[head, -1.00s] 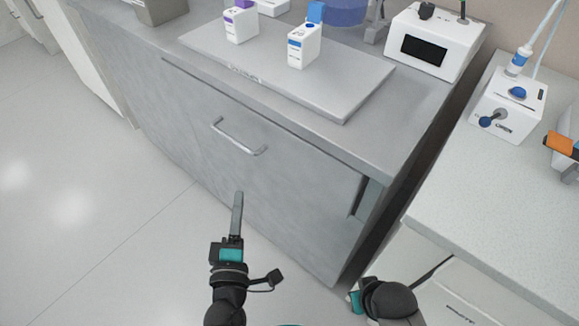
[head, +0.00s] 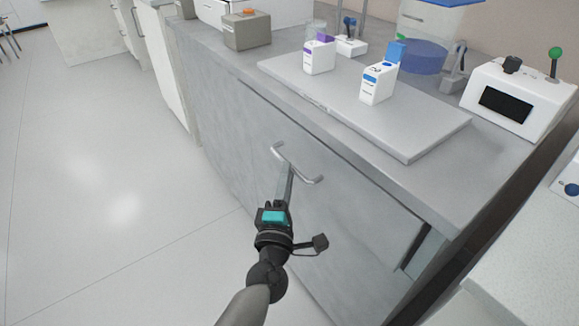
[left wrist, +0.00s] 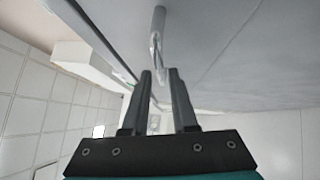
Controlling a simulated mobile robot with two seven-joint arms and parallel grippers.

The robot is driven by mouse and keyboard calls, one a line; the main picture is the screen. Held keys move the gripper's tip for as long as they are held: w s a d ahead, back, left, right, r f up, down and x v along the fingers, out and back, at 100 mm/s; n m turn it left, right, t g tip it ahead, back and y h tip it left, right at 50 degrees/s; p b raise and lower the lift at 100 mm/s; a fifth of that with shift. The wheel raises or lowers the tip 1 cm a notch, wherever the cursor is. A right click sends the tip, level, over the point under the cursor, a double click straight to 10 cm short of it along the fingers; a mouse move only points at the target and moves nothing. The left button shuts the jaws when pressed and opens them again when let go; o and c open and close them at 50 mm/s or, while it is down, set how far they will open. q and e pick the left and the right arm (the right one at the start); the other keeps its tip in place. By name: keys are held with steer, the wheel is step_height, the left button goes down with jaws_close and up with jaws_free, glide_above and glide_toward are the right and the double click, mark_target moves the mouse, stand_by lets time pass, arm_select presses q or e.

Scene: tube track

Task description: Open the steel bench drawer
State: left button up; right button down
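The steel bench drawer (head: 345,205) has a grey front that looks closed under the bench top. Its bar handle (head: 305,174) is a thin metal pull on that front. My left gripper (head: 288,166) is at the handle's left half, with the fingers overlapping the bar in the head view. In the left wrist view the two fingers (left wrist: 160,73) stand apart. The handle (left wrist: 155,45) shows ahead of and partly between their tips; I cannot tell whether they touch it. My right gripper is not in view.
The bench top carries a grey board (head: 420,135) with two small white bottles, one purple-capped (head: 319,57) and one blue-capped (head: 378,83). A white device (head: 518,98) stands at the right. A white counter (head: 520,265) is close at the lower right. Open floor (head: 100,200) lies left.

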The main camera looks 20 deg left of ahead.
arm_select(q)
steer(key=shift+w+a+r, duration=0.1)
steer(key=shift+w+r, duration=0.05)
steer(key=shift+w, duration=0.75)
steer(key=shift+w+a+r, duration=0.1)
steer(key=shift+w, duration=0.8)
jaws_close()
